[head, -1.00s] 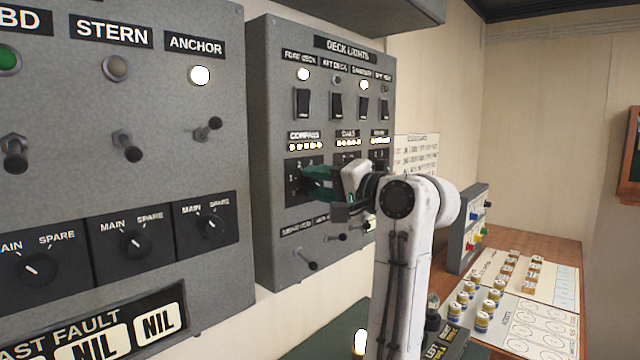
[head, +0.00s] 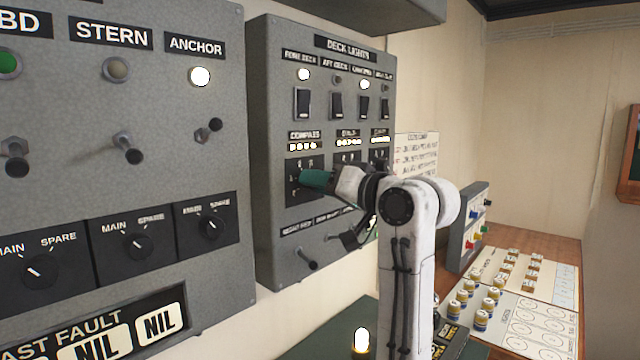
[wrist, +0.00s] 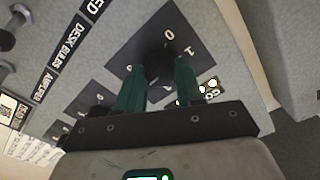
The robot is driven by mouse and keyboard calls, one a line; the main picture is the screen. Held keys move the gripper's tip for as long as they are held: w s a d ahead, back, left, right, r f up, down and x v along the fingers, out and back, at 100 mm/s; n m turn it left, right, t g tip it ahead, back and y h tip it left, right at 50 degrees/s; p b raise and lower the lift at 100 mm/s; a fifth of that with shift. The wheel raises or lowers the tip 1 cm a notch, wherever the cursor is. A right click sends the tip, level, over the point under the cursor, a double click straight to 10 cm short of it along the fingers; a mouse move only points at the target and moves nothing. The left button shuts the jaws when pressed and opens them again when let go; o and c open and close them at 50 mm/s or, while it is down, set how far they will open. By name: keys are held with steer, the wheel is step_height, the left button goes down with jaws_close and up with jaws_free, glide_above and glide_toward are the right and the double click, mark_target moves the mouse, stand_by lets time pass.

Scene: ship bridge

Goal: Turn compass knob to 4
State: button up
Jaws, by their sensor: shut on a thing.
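The compass knob (wrist: 158,56) is dark and sits on a black square plate on the grey deck lights panel (head: 268,100). In the wrist view it lies between the two green fingers of my gripper (wrist: 160,72), which is shut on it. Digits 0 and 1 show on the plate beside it; the other marks and the pointer are hidden or too dark to read. In the head view my gripper (head: 304,179) covers the knob, below the compass label (head: 304,135) and its row of small lights.
Black rocker switches (head: 303,103) and lit lamps sit above. Two more dial plates lie to the right, and toggle levers (head: 307,263) stick out below. A larger panel (head: 120,180) stands at left. A desk with several small jars (head: 482,319) is at lower right.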

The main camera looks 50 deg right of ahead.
steer(key=shift+n, duration=1)
steer(key=o, duration=1)
steer(key=shift+o, duration=0.2)
steer(key=s+b, duration=0.2)
steer(key=s, duration=0.8)
steer(key=shift+s+d, duration=0.2)
steer(key=shift+s, duration=0.2)
